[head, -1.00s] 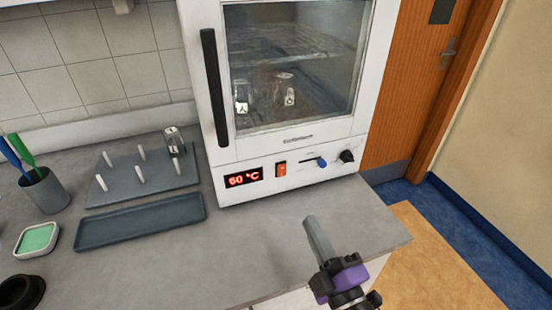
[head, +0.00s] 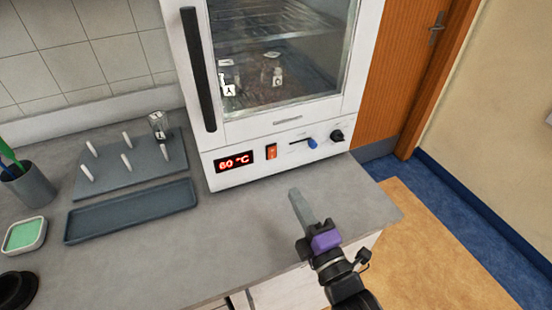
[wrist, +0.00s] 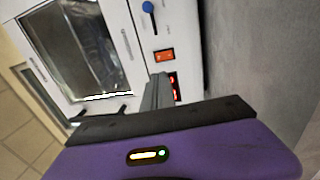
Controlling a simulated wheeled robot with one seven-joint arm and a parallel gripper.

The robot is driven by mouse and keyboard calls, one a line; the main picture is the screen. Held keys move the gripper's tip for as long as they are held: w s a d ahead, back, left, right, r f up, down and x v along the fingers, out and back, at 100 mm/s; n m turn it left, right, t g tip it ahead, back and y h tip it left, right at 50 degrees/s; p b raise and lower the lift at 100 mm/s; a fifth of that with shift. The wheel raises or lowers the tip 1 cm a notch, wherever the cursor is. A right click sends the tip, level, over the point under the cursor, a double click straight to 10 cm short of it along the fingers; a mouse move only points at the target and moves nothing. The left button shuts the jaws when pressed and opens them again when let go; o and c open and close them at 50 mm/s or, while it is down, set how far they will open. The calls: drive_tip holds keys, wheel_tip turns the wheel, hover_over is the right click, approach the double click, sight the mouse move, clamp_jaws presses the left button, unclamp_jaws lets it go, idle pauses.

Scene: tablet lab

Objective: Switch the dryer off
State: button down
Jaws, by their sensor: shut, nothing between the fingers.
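The dryer (head: 330,120) is a white cabinet with a closed glass door at the back of the bench. Its front panel has a red lit display (head: 234,162) reading 60 °C, an orange-red rocker switch (head: 271,152), a blue slider knob (head: 312,143) and a black knob (head: 337,135). The switch also shows in the wrist view (wrist: 164,56), near my fingertips. My gripper (head: 294,192) is shut and empty, over the bench in front of the dryer, below and right of the switch in the head view. In the wrist view my fingers partly cover the display (wrist: 174,87).
A grey peg board (head: 110,178) with an upturned glass on a peg and an empty grey tray (head: 130,212) lie left of the dryer. A pen cup (head: 30,186) and a green-filled dish (head: 25,236) stand further left. The bench before the dryer is clear.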

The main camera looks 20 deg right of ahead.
drive_tip(key=p, duration=0.2)
approach(271, 152)
drive_tip(key=w, duration=0.2)
drive_tip(key=w+r, duration=0.1)
drive_tip(key=w, duration=0.2)
drive_tip(key=shift+w+p, duration=0.3)
drive_tip(key=shift+w, duration=0.55)
